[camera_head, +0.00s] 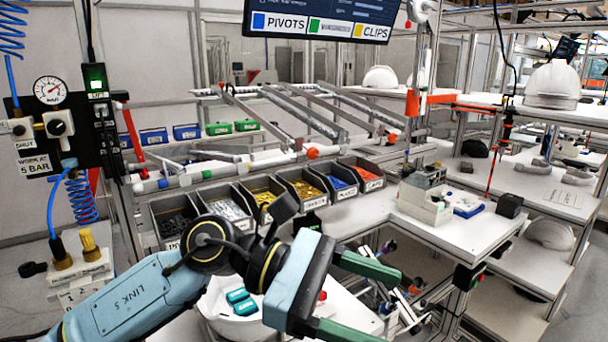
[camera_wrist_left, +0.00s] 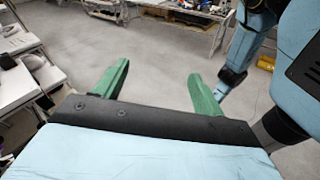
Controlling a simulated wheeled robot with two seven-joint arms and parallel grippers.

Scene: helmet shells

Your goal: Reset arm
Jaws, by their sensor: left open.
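My left gripper (camera_head: 388,306) reaches in from the left in the head view, in front of the workbench. Its two green fingers are spread apart with nothing between them. In the left wrist view the same gripper (camera_wrist_left: 160,72) is open and empty, with grey floor beyond its fingers. A white helmet shell (camera_head: 212,312) with teal pieces (camera_head: 240,300) inside lies below and behind the left arm, partly hidden by it. My right gripper is not in view.
A white fixture (camera_head: 425,203) and blue tray (camera_head: 468,208) stand on the right bench (camera_head: 455,233). A gauge panel (camera_head: 50,130) is at left. White helmets (camera_head: 553,85) sit on shelves at right.

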